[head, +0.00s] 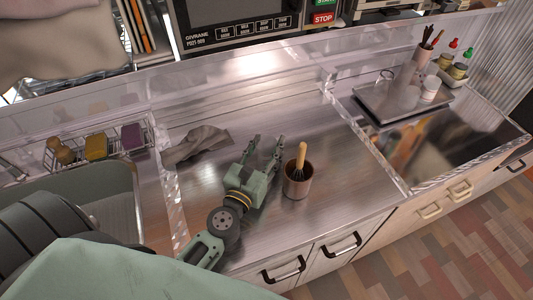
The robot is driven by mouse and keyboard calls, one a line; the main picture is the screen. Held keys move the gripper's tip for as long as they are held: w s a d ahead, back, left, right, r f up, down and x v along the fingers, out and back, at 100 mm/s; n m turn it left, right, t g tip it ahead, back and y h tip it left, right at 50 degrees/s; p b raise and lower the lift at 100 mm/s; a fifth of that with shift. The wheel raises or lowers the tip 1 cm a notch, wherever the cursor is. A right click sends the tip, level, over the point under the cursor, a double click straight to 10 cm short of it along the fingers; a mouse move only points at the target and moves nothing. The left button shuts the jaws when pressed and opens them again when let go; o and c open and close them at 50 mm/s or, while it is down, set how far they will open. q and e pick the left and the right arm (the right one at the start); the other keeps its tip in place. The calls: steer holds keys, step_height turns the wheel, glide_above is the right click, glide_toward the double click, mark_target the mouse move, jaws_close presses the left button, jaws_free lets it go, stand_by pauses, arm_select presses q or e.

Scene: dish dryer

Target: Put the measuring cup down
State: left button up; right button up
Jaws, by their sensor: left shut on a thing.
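My left gripper (266,143) reaches in from the lower left over the steel counter (335,190). Its two fingers stand apart and point toward the back of the counter. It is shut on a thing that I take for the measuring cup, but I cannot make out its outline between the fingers. I cannot tell whether that thing touches the counter. A brownish metal cup (297,187) with a wooden-handled brush (301,156) stands upright just right of the fingers, outside them. My right gripper is not in view.
A crumpled grey cloth (197,145) lies left of the gripper. A wire rack (130,148) with sponges hangs by the sink at the left. At the right, a grey tray (385,104) carries a white jar (430,88) and bottles. Bare counter lies behind and right of the cup.

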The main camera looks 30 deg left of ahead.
arm_select(q)
steer(key=shift+f, duration=0.15)
steer(key=shift+f, duration=0.25)
steer(key=o, duration=1.2)
steer(key=shift+r, duration=0.1)
steer(key=shift+r, duration=0.1)
